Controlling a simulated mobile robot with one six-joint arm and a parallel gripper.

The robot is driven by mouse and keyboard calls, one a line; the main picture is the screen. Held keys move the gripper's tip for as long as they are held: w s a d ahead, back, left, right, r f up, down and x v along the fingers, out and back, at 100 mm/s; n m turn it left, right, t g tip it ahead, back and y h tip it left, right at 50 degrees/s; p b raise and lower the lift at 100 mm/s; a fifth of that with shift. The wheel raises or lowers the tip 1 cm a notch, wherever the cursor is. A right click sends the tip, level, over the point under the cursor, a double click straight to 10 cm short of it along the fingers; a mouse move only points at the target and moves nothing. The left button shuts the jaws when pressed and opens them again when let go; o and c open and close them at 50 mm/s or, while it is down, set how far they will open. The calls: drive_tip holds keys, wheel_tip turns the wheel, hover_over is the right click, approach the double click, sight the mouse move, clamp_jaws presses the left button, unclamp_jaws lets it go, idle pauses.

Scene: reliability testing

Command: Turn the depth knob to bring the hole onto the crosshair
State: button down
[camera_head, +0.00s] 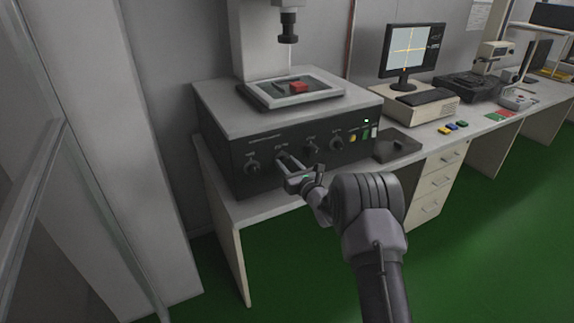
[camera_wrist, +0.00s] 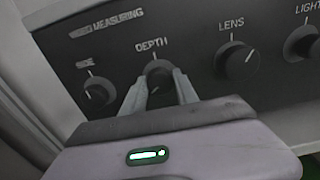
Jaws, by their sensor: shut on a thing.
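The depth knob (camera_wrist: 158,78) is a dark round knob under the printed word DEPTH on the black front panel. My gripper (camera_wrist: 160,88) is shut on it, with one finger on each side; the fingers hide its lower part. In the head view my gripper (camera_head: 284,160) reaches the panel at the second knob from the left. The monitor (camera_head: 412,50) shows yellow crosshair lines on a pale screen; a hole is too small to make out.
The side knob (camera_wrist: 97,92) is left of the depth knob; the lens knob (camera_wrist: 238,63) and light knob (camera_wrist: 302,42) are to the right. A pale cabinet stands at the left.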

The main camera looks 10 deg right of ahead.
drive_tip(key=m, duration=1.1)
drive_tip(key=shift+d+f+m, duration=0.1)
drive_tip(key=shift+m, duration=0.3)
drive_tip(key=m, duration=0.6)
drive_tip(key=shift+f, duration=0.1)
drive_tip(key=m, duration=0.5)
drive_tip(key=shift+m, duration=0.4)
drive_tip(key=m, duration=0.6)
drive_tip(key=shift+f, duration=0.1)
drive_tip(key=m, duration=0.6)
drive_tip(key=shift+m, duration=0.4)
drive_tip(key=m, duration=1.1)
drive_tip(key=shift+a, duration=0.2)
drive_tip(key=shift+m, duration=0.4)
